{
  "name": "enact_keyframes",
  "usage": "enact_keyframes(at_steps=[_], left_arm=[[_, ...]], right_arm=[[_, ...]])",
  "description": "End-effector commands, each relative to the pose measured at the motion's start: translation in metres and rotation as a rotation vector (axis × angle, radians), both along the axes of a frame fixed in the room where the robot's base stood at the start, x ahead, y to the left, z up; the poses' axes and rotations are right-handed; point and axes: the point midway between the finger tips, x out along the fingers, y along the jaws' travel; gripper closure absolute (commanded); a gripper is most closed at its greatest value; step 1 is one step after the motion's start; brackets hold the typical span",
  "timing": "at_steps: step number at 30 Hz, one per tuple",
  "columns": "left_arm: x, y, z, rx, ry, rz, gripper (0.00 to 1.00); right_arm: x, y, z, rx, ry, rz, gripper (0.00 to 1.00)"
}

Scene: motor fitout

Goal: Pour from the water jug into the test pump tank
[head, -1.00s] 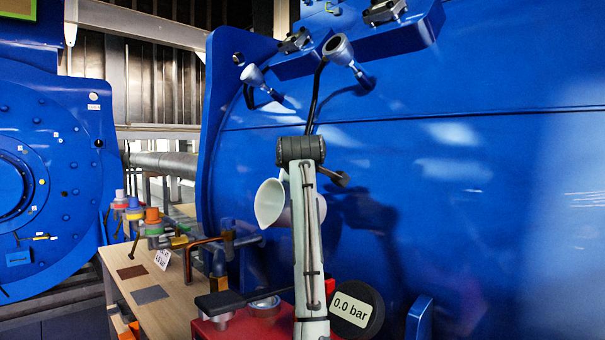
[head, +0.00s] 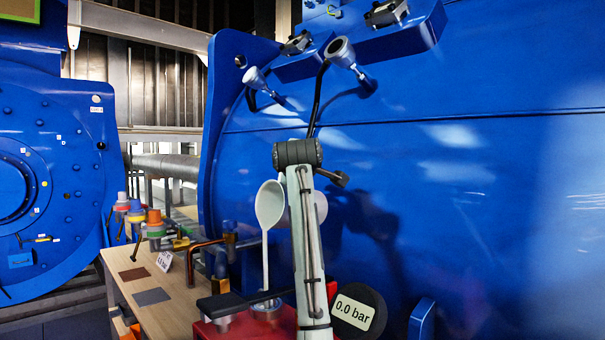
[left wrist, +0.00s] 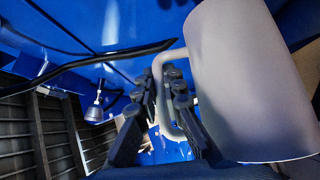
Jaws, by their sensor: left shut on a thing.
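The white water jug (head: 269,204) is tilted in the head view, partly hidden behind my own arm. A thin pale stream (head: 265,258) falls straight from it to the round opening on top of the red test pump tank (head: 217,328). In the left wrist view the jug (left wrist: 250,80) fills the right side. My left gripper (left wrist: 163,92) is shut on its pale handle (left wrist: 160,68). The left gripper is hidden behind the arm in the head view. The right gripper is not in view. The water level inside the tank cannot be seen.
A gauge (head: 357,312) reading 0.0 bar and a black lever (head: 227,304) are by the tank. A wooden bench (head: 178,304) with fittings and a small sign (head: 164,261) stands to the left. A large blue housing (head: 470,220) rises close behind, with lamps (head: 340,50) above.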

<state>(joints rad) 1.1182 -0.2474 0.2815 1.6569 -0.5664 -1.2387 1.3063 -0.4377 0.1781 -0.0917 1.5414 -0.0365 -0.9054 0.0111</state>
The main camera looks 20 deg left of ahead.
Motion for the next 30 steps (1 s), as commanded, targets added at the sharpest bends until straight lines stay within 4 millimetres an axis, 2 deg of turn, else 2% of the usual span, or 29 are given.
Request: enact_keyframes(at_steps=[30], left_arm=[[-0.0073,0.0026,0.0077,-0.025,-0.064,-0.001,1.0]], right_arm=[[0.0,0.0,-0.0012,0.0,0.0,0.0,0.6]])
